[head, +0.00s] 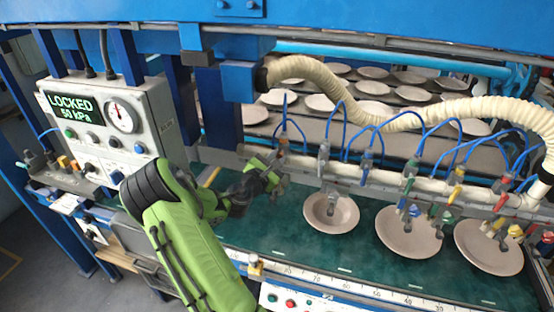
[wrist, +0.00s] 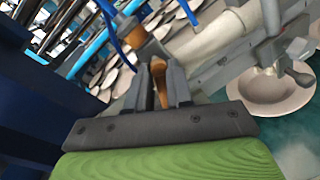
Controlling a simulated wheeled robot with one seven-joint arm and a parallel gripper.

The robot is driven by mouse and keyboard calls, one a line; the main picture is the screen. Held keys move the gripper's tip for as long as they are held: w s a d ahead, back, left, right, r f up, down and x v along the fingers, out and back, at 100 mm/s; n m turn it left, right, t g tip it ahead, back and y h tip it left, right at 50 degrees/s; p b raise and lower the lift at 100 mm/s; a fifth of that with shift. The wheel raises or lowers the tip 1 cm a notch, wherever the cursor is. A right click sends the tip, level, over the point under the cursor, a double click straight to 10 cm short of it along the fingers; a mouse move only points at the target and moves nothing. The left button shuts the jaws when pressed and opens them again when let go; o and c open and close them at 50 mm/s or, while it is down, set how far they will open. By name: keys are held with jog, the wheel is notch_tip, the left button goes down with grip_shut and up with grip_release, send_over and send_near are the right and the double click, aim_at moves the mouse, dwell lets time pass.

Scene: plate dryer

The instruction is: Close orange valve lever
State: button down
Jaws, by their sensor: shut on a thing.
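The orange valve lever (wrist: 159,82) shows in the wrist view as a narrow brownish-orange handle between my two grey fingers. My gripper (wrist: 160,88) is shut on it, with one finger on each side. A rounded orange part (wrist: 137,37) sits just beyond the fingertips, by a blue hose. In the head view my gripper (head: 272,172) is at the left end of the white manifold pipe (head: 305,162), above the green mat. There the fingers hide most of the lever, and its exact angle is hard to tell.
A control box (head: 115,120) on the left has a gauge and a display reading "LOCKED 50 kPa". Other valves with coloured levers (head: 457,178) and blue hoses line the pipe to the right. Plates (head: 331,212) lie below it on the green mat (head: 300,240). A blue post stands behind my gripper.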

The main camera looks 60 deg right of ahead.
jog(key=m+t+b, duration=0.1)
jog(key=m, duration=0.2)
jog(key=m+y+b, duration=0.1)
jog(key=m+b, duration=0.1)
jog(key=m, duration=0.1)
jog(key=m+t+b, duration=0.1)
jog(key=m+b, duration=0.1)
jog(key=m, duration=0.2)
jog(key=shift+r+t, duration=0.3)
jog(key=shift+m, duration=0.3)
jog(key=shift+y, duration=0.3)
jog(key=c, duration=1.1)
grip_release()
jog(key=shift+r, duration=0.1)
jog(key=b+v, duration=0.2)
jog(key=v, duration=1.3)
jog(key=shift+a, duration=0.4)
